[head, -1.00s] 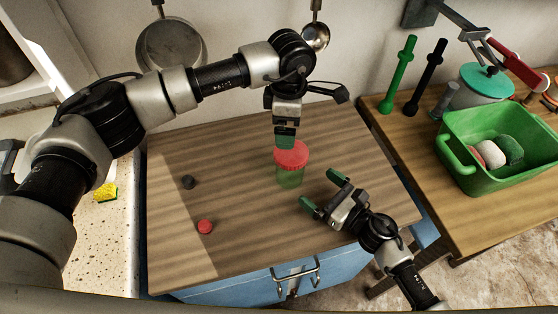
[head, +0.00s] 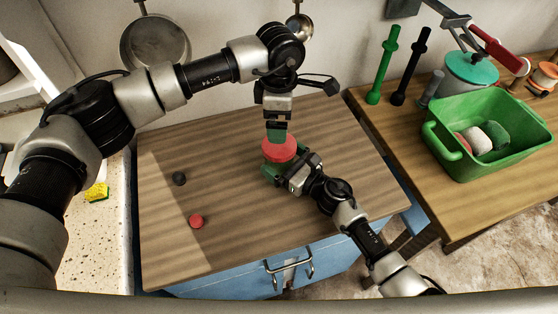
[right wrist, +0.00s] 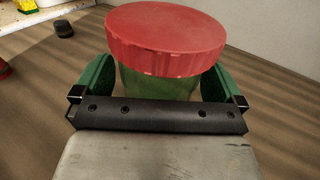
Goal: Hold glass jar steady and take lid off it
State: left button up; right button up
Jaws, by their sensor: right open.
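The glass jar (right wrist: 158,84) is greenish and see-through and stands upright on the wooden worktop. Its red lid (head: 278,150) is on top of it and shows large in the right wrist view (right wrist: 166,40). My right gripper (head: 284,169) is open, with one green finger on each side of the jar body, below the lid. In the right wrist view a gap shows between the fingers and the glass. My left gripper (head: 277,134) points down at the lid's back edge. Its fingers overlap, so their opening is hidden. The gripper hides most of the jar body in the head view.
A dark knob-like piece (head: 179,178) and a red one (head: 196,221) lie on the worktop (head: 235,245) at left. A green basin (head: 480,170) with rounded items stands on the right table. The worktop's front is clear.

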aim_at(279, 159)
jog(key=c, duration=1.7)
pick_arm(q)
jog(key=m, duration=0.5)
jog(key=shift+m, duration=0.4)
jog(key=m, duration=1.6)
jog(key=shift+m, duration=0.3)
jog(key=shift+f, duration=4)
